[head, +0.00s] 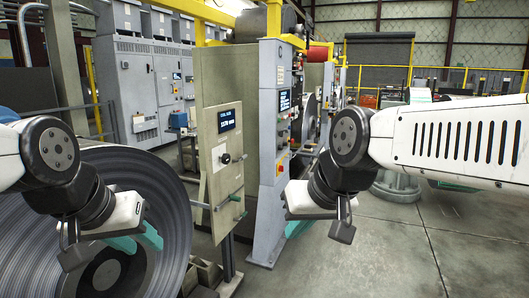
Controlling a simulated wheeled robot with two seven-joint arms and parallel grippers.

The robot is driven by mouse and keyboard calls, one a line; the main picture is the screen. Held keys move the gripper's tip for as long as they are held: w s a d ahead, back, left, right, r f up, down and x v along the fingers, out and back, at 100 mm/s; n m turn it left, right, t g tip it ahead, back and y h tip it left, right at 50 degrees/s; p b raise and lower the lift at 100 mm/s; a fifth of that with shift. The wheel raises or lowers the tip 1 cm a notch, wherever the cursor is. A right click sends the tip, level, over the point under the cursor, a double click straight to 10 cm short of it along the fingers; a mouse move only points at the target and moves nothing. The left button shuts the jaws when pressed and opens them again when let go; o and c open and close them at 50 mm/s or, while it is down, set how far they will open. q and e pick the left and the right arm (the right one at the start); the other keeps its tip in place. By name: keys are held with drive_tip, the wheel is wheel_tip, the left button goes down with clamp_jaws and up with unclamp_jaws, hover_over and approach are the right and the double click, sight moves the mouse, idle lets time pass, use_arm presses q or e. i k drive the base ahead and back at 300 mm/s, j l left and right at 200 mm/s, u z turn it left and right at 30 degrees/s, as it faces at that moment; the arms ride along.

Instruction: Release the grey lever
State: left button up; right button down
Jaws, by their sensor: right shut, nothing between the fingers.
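A beige panel (206,170) with a lit display (227,120) stands at the middle left. A small lever with a black hub (225,158) and a short greyish arm sits on the panel below the display; I take it for the grey lever. My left gripper (112,243) hangs left of and below it, in front of the large steel coil, apart from the lever. Whether its jaws are open is not clear. My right gripper (319,222) is right of and below the lever, shut and empty, apart from the panel.
A green-tipped handle (235,198) sticks out below the lever. The large steel coil (165,188) fills the lower left. A grey control column (270,150) with buttons stands right of the panel. The concrete floor (420,245) at the right is clear.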

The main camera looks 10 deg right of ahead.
sight(242, 158)
drive_tip(key=i+l, duration=0.15)
drive_tip(key=i, duration=0.45)
drive_tip(key=i+l, duration=0.15)
drive_tip(key=i, duration=0.45)
drive_tip(key=i+l+z, duration=0.1)
drive_tip(key=i, duration=0.5)
drive_tip(key=i+l+z, duration=0.2)
drive_tip(key=z, duration=0.2)
drive_tip(key=i+l+z, duration=0.1)
drive_tip(key=i+z, duration=0.35)
drive_tip(key=k, duration=0.05)
